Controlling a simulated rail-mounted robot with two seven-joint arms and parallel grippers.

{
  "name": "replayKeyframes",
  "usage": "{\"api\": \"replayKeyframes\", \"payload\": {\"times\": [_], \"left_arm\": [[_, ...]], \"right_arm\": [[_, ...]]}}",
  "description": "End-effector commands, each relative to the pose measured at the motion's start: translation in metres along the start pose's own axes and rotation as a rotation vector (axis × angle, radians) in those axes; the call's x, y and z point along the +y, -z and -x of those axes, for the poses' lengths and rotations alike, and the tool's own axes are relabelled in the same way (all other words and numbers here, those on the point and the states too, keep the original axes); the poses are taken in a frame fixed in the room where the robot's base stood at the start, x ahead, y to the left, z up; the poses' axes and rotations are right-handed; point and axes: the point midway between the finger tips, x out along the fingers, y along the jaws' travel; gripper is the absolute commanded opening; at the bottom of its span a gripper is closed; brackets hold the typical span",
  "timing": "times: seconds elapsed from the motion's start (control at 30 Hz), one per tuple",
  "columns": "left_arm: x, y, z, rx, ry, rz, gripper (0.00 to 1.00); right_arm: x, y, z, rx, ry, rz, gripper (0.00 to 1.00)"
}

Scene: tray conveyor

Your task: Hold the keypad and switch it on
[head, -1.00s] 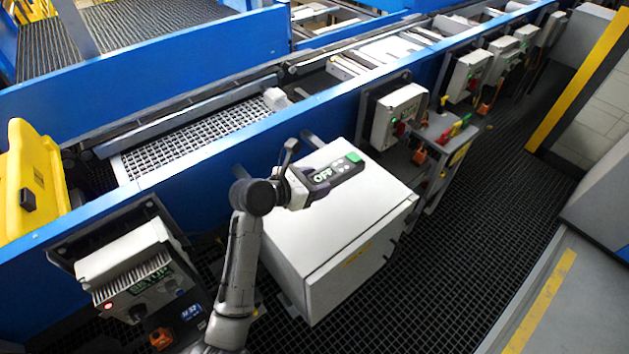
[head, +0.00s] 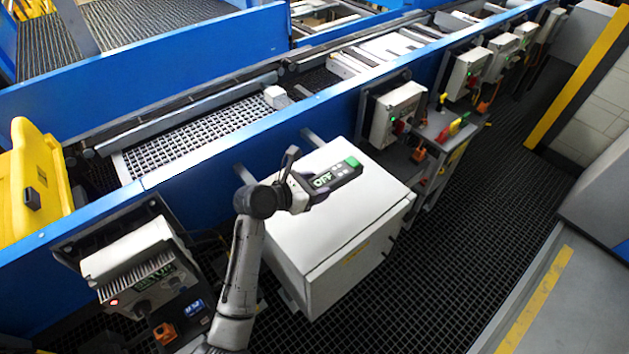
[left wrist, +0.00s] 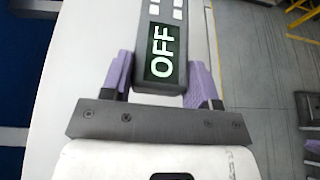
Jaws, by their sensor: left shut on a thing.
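The keypad (head: 345,171) is a dark grey bar with a green end, small pale buttons and a display reading OFF. In the head view it is over the white cabinet top. My left gripper (head: 306,186) is shut on its near end. In the left wrist view, the purple fingers (left wrist: 163,80) grip both sides of the keypad (left wrist: 163,20). OFF reads sideways there, and the keypad's far end is cut off by the top edge. My right gripper is not in view.
The white cabinet (head: 335,235) stands below the keypad. Behind it runs the blue conveyor side (head: 215,155). A control box (head: 397,112) is to the right, and a SETUP panel (head: 130,255) is at lower left. The dark grated floor at right is clear.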

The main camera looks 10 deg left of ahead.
Motion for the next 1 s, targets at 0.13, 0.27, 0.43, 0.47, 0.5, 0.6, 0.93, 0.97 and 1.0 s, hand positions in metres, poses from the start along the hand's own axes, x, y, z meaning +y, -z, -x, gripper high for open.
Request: {"api": "replayKeyframes", "payload": {"times": [0.13, 0.27, 0.43, 0.47, 0.5, 0.6, 0.93, 0.97, 1.0], "left_arm": [[0.000, 0.013, -0.005, 0.000, 0.000, 0.003, 0.20], [0.000, 0.025, -0.010, 0.000, -0.001, 0.003, 0.20], [0.000, 0.041, -0.017, 0.000, 0.000, 0.004, 0.20], [0.000, 0.043, -0.018, -0.001, 0.000, 0.003, 0.20], [0.000, 0.046, -0.019, -0.001, 0.000, 0.002, 0.20], [0.000, 0.055, -0.023, 0.000, 0.000, 0.002, 0.20], [0.000, 0.069, -0.029, -0.001, -0.001, 0.001, 0.20], [0.000, 0.069, -0.029, -0.001, -0.001, 0.001, 0.20], [0.000, 0.069, -0.029, -0.001, -0.001, 0.001, 0.20]], "right_arm": [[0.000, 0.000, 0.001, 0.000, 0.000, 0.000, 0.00], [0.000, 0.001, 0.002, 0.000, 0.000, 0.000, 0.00], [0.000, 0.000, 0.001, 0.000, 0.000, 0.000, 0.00], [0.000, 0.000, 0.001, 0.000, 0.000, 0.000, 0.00], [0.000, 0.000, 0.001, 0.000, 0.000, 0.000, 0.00], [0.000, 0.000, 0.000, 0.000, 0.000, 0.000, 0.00], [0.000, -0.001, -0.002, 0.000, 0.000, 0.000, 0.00], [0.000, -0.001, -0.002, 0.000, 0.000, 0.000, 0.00], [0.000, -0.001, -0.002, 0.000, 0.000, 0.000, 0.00]]}}
